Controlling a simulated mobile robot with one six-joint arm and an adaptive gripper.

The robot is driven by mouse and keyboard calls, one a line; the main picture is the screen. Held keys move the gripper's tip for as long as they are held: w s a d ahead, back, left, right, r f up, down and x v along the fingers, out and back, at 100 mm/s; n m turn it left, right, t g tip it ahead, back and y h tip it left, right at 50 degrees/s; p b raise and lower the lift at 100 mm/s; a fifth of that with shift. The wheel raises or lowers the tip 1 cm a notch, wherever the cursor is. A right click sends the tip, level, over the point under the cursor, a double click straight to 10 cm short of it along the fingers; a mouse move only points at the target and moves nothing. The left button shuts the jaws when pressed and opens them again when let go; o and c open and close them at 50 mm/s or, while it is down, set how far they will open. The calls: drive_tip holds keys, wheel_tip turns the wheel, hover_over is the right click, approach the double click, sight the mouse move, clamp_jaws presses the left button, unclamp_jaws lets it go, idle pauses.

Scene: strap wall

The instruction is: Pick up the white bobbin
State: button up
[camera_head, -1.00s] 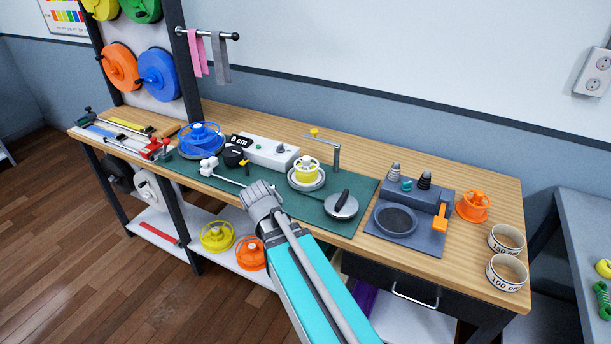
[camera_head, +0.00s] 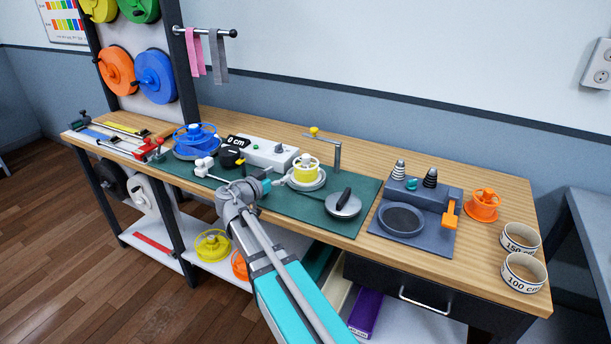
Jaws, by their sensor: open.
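A yellow bobbin with a white hub (camera_head: 305,168) sits on a light round plate on the green mat. My arm reaches up from the bottom middle, and its wrist is over the front edge of the bench, far to the right of the white spool.
The bench carries a blue spool (camera_head: 195,138), a grey scale-like device (camera_head: 415,222), an orange bobbin (camera_head: 483,204) and two lettered rings (camera_head: 523,272). Yellow (camera_head: 213,245) and orange spools lie on the lower shelf. A dark bench leg (camera_head: 178,215) stands right of the white spool.

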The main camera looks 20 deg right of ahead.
sight(303, 158)
drive_tip(key=shift+w+a+r, duration=0.1)
drive_tip(key=shift+w+r, duration=0.05)
drive_tip(key=shift+w, duration=0.05)
idle(0.3)
drive_tip(key=x, duration=0.8)
drive_tip(key=shift+w+r, duration=0.1)
drive_tip(key=shift+d, duration=0.3)
drive_tip(key=shift+b+x, duration=0.3)
drive_tip(key=shift+x, duration=2.35)
clamp_jaws()
